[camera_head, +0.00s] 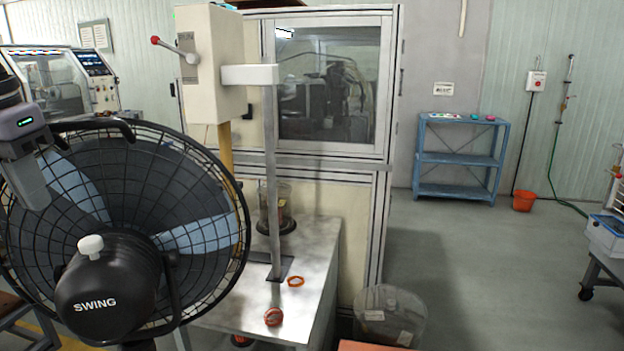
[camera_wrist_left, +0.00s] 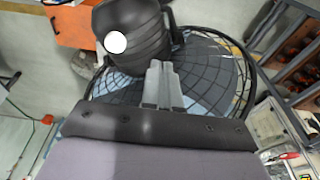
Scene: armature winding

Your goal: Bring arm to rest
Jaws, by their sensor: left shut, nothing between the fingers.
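My left gripper (camera_head: 36,188) comes in from the left edge in the head view, in front of the upper left of a large black fan (camera_head: 135,230). In the left wrist view, the left gripper's fingers (camera_wrist_left: 163,68) are together and empty. The fan's grille and dark motor housing (camera_wrist_left: 130,38) lie beyond them. I cannot tell whether the gripper touches the fan. My right gripper is in neither view.
A metal bench (camera_head: 325,255) with a cream machine (camera_head: 212,65) stands right of the fan, and two orange rings lie on it. A clear bin (camera_head: 390,315) stands on the floor. A blue shelf (camera_head: 460,158) and orange bucket (camera_head: 523,201) stand at the back. The floor at right is largely clear.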

